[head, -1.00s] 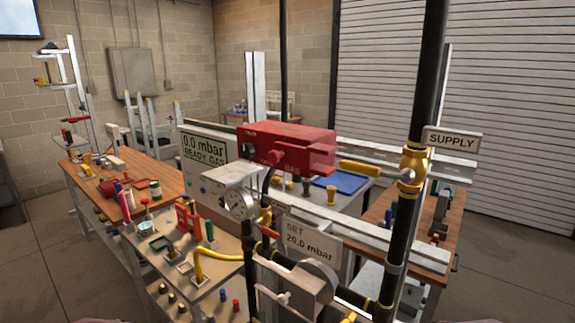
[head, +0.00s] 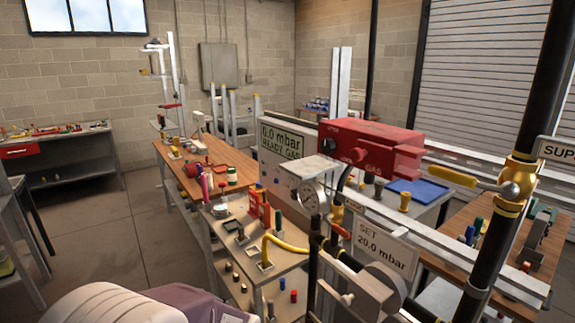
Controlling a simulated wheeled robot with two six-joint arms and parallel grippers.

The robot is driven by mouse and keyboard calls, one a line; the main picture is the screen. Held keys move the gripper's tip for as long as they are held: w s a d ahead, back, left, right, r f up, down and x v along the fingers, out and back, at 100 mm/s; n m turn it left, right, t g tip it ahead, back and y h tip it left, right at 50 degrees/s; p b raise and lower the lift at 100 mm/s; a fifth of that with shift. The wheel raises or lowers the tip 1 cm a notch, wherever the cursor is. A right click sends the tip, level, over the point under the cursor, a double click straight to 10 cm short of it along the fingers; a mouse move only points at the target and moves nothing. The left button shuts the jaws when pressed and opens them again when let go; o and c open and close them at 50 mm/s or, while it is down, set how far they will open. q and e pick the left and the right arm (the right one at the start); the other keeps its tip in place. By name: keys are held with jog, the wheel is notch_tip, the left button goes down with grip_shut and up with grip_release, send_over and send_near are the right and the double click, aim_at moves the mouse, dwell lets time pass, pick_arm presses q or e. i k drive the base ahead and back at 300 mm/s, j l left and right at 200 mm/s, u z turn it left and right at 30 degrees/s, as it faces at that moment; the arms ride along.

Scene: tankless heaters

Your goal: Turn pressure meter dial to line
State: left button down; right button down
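A meter panel (head: 284,153) in the head view reads "0.0 mbar READY GAS". A round gauge (head: 312,197) with a pale face stands in front of it; its needle and marks are too small to read. A red box (head: 370,147) marked "GAS" sits beside the panel and carries a red knob. A sign (head: 382,251) reads "SET 20.0 mbar", with a grey round regulator body (head: 383,287) just below it. I cannot tell which part bears the line. Neither gripper shows.
A black supply pipe with a brass valve (head: 518,180) and yellow lever (head: 450,176) rises at right. A bench (head: 222,163) with loose tools and fittings lies left of the panel. Open floor (head: 130,215) lies farther left. A white rounded part of mine fills the bottom left.

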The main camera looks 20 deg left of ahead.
aim_at(293, 193)
jog(key=i+j+u, duration=0.35)
jog(key=j, duration=0.25)
jog(key=i+j+u, duration=0.35)
jog(key=j, duration=0.15)
